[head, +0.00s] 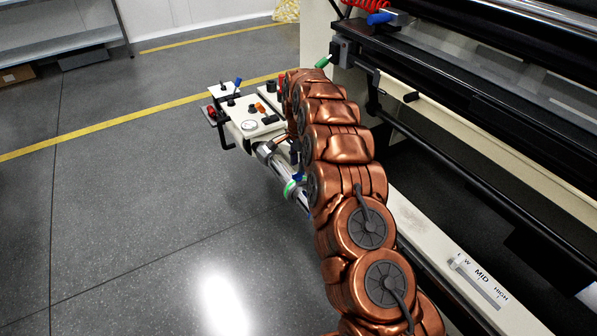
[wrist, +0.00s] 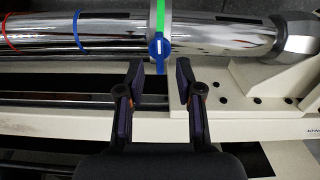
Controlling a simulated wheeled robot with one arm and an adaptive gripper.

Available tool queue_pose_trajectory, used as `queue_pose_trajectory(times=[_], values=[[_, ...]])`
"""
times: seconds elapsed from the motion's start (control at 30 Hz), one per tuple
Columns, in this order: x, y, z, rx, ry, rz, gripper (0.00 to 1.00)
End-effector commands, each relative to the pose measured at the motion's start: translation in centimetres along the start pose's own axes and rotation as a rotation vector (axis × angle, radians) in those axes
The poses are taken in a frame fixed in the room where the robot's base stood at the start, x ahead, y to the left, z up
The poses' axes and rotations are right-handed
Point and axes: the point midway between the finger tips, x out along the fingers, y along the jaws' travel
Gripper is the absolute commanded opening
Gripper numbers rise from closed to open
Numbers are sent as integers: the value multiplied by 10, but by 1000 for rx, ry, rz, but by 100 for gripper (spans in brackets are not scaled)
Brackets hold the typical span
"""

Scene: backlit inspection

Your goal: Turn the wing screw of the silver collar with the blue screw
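In the wrist view, a blue wing screw (wrist: 159,47) sits on the front of a silver collar (wrist: 147,22) around a shiny metal tube. A green stripe (wrist: 160,14) runs along the collar above the screw. My gripper (wrist: 159,67) is open, one finger on each side of the screw's lower end, with a gap on both sides. No contact shows. In the head view, the blue screw (head: 298,176) and green stripe (head: 290,188) show small beside my copper arm. The arm hides my gripper there.
The tube (wrist: 110,35) also carries a blue ring (wrist: 79,30) and a red ring. A cream bracket (wrist: 245,85) with holes stands close to the right finger. In the head view, a cream control box (head: 250,125) stands beyond and the black machine is to the right.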

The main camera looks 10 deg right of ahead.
Motion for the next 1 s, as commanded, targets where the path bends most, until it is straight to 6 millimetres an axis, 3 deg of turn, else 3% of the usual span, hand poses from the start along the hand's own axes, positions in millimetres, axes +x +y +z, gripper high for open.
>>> queue_pose_trajectory(times=[0.2,0.53,0.87,1.0], values=[[30,0,0,0,-1,1,35],[35,0,0,0,0,-1,35],[35,0,0,0,-1,0,2],[35,0,0,-1,-1,0,0]])
